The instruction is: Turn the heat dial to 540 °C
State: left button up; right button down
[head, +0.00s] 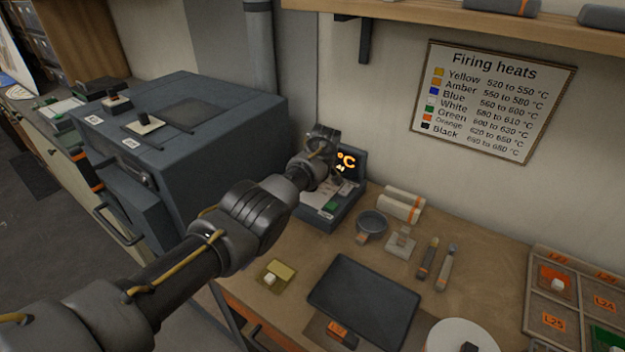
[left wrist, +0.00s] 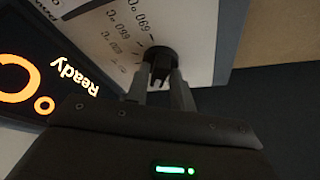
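The heat dial is a round black knob with a raised grip (left wrist: 160,62) on a pale scale plate in the left wrist view. Printed marks beside it include 690 and 660 °C, shown upside down. My left gripper (left wrist: 161,84) has its two fingers closed in on both sides of the knob's raised grip. In the head view my left gripper (head: 325,150) is at the control box (head: 325,215) and hides the dial. The display (head: 347,163) shows orange °C; in the left wrist view it reads "Ready" (left wrist: 76,73) and its number is mostly cut off. My right gripper is out of view.
A grey kiln (head: 215,130) stands left of the control box. A Firing heats chart (head: 490,100) hangs on the wall; Yellow reads 520 to 550 °C. A dark tray (head: 365,300), a small dish (head: 371,224) and tools (head: 445,268) lie on the bench.

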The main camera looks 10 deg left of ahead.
pick_arm(q)
jog(key=shift+o, duration=1.2)
jog(key=shift+r, duration=0.1)
jog(key=shift+d+r, duration=0.1)
jog(key=shift+r, duration=0.2)
jog(key=shift+p+v, duration=0.7)
jog(key=shift+v, duration=0.45)
jog(key=b+v, duration=0.1)
jog(key=v, duration=0.6)
jog(key=shift+s+r, duration=0.25)
jog(key=shift+r, duration=0.05)
